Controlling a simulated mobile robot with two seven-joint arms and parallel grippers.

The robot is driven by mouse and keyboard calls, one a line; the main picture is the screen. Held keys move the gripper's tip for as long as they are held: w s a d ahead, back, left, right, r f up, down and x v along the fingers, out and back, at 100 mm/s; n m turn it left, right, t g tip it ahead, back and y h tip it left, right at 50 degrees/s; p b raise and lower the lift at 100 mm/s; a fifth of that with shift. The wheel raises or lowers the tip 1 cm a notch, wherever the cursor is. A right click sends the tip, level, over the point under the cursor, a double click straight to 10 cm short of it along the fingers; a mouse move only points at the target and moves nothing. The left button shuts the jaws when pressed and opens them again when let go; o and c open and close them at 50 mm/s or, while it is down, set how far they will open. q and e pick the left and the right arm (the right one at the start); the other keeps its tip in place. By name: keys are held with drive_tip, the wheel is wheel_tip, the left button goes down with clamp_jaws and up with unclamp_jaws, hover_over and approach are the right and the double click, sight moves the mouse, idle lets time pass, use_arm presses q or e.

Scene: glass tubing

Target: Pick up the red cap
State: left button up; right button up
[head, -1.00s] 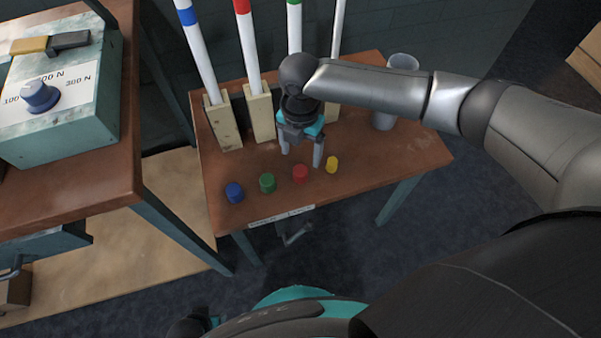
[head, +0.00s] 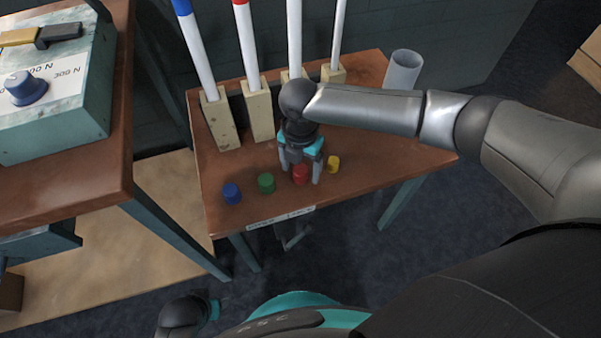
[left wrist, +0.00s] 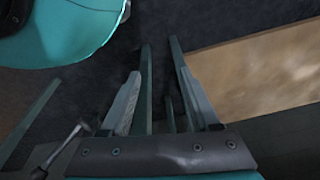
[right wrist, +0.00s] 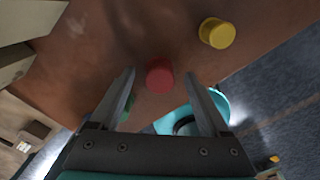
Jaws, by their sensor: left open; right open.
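The red cap (head: 300,174) stands on the small wooden table, between the green cap (head: 266,183) and the yellow cap (head: 333,164). My right gripper (head: 301,181) is open, with its fingers pointing down on either side of the red cap. In the right wrist view the red cap (right wrist: 159,75) shows between the open fingertips (right wrist: 160,75), with gaps to both. The yellow cap (right wrist: 217,33) is beyond the right finger there. My left gripper (left wrist: 160,50) is open and empty, away from the table.
A blue cap (head: 232,193) stands at the left on the table (head: 225,215). White tubes stand in wooden blocks (head: 220,120) along the back. A clear cup (head: 402,70) is at the back right. A teal control box (head: 60,110) sits on another bench at left.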

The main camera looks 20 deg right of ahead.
drive_tip(key=shift+f, duration=0.45)
clamp_jaws()
idle(0.5)
